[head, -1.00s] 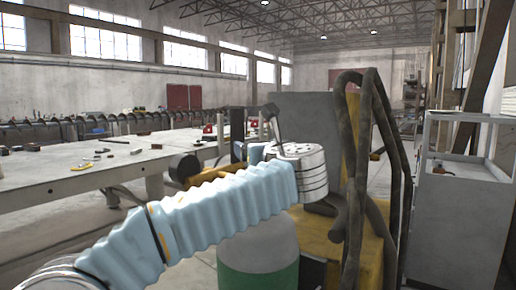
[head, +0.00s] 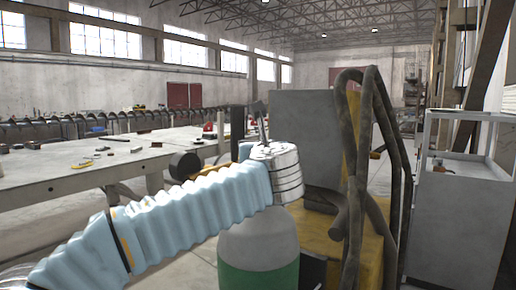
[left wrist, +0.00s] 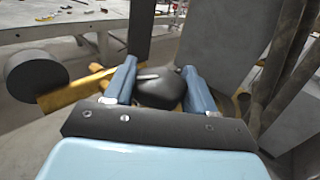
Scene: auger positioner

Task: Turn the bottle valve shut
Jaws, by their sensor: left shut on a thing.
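The bottle (head: 258,248) stands upright, pale grey above with a green band below, in the lower middle of the head view. My left arm reaches across in front of its top, and its wrist hides the valve there. In the left wrist view, my left gripper (left wrist: 160,77) has its two blue fingers on either side of a dark, rounded knob, the bottle valve (left wrist: 160,92). The gripper is shut on this valve. The finger contact is partly hidden by the gripper's own body. My right gripper is in neither view.
A yellow machine base (head: 345,255) with dark hoses (head: 391,150) and a grey panel (head: 300,118) stands just right of and behind the bottle. A grey cabinet (head: 455,220) is at the right. A long workbench (head: 70,180) with small tools runs along the left.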

